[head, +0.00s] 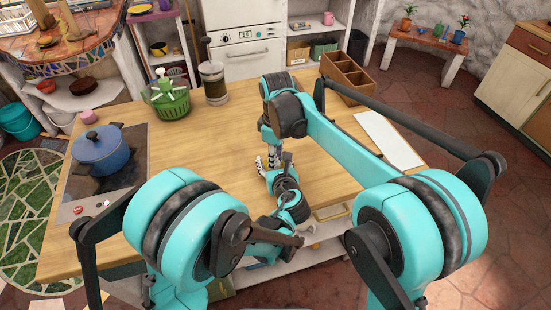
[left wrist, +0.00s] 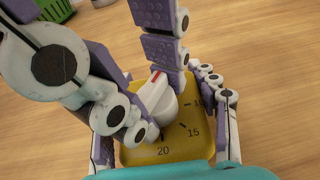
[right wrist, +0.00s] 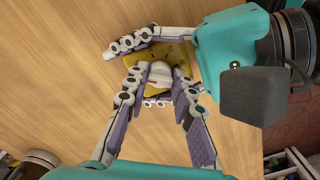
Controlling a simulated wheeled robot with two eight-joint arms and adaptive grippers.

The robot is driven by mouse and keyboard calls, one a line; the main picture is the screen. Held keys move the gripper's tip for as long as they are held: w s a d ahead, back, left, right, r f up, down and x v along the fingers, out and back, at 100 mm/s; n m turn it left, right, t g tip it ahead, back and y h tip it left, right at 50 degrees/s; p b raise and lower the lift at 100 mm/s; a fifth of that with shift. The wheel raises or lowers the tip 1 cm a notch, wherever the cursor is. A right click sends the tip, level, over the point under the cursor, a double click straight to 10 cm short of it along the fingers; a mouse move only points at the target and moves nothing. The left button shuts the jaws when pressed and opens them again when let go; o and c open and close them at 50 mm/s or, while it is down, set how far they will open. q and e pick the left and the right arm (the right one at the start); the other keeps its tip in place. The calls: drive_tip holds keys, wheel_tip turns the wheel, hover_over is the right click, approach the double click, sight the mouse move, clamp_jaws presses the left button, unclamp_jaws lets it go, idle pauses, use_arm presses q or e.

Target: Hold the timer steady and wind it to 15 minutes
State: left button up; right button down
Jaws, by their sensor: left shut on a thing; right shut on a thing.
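The timer has a yellow body (left wrist: 139,157) and a white knob (left wrist: 160,98) with a red mark. In the left wrist view, the numbers 10, 15 and 20 show along its near and right sides, and the red mark lies on the knob's far side, away from the 20. My left gripper (left wrist: 162,115) is shut on the yellow body, its fingers along the sides. My right gripper (right wrist: 160,74) is shut on the knob, a finger on each side. The body also shows in the right wrist view (right wrist: 177,52). My arms and fingers hide the timer in the head view.
The wooden counter (head: 215,140) is bare around the timer. A blue pot (head: 102,150) on a dark hob, a green basket (head: 168,101) and a glass press (head: 214,83) stand to the left. A wooden divided box (head: 345,77) and a white sheet (head: 388,140) lie right.

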drive_tip(key=m, duration=0.4)
drive_tip(key=shift+s+m, duration=0.15)
drive_tip(key=shift+m, duration=0.15)
drive_tip(key=m, duration=0.5)
drive_tip(key=shift+m, duration=0.3)
drive_tip(key=m, duration=0.9)
drive_tip(key=shift+m, duration=0.5)
drive_tip(key=c, duration=1.5)
unclamp_jaws()
drive_tip(key=shift+d, duration=0.1)
drive_tip(key=shift+c, duration=0.2)
drive_tip(key=shift+r, duration=0.1)
